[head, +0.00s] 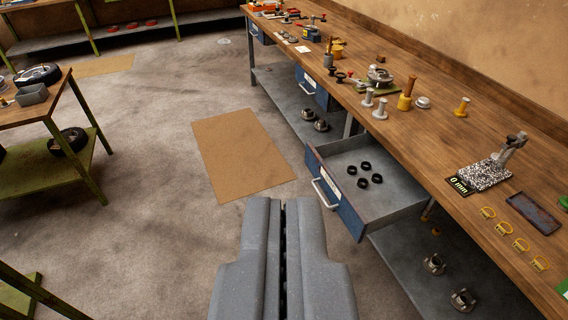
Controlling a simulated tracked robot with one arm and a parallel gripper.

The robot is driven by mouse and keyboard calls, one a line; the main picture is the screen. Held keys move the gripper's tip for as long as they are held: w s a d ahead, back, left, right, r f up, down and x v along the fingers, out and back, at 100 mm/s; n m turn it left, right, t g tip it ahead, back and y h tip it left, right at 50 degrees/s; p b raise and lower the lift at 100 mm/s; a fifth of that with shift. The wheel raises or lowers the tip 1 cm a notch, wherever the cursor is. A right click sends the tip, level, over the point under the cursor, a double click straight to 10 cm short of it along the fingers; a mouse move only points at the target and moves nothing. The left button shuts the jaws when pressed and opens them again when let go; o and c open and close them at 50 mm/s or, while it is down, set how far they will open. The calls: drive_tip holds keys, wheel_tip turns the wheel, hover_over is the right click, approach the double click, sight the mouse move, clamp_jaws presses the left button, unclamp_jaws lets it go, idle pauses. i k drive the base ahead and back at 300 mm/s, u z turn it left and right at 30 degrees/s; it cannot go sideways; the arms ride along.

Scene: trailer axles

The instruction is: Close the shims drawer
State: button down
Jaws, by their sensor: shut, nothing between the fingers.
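A drawer (346,212) with a blue front and a pale bar handle (324,194) stands pulled out from under the long wooden workbench (440,150). Several small black rings lie on its grey floor. A small label sits on its front, too small to read, so I cannot tell from it whether this is the shims drawer. My gripper (283,203) is shut and empty at the bottom middle. In the picture it is just left of and below the drawer front, apart from the handle.
More blue drawers (306,82) sit further along the bench, which holds tools, yellow rings and a dial stand (488,172). A grey lower shelf (405,270) carries metal parts. A brown mat (240,152) lies on open floor. A green-legged table (60,120) stands at left.

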sight(399, 196)
drive_tip(key=u, duration=0.4)
drive_tip(key=i, duration=1.85)
drive_tip(key=z, duration=0.85)
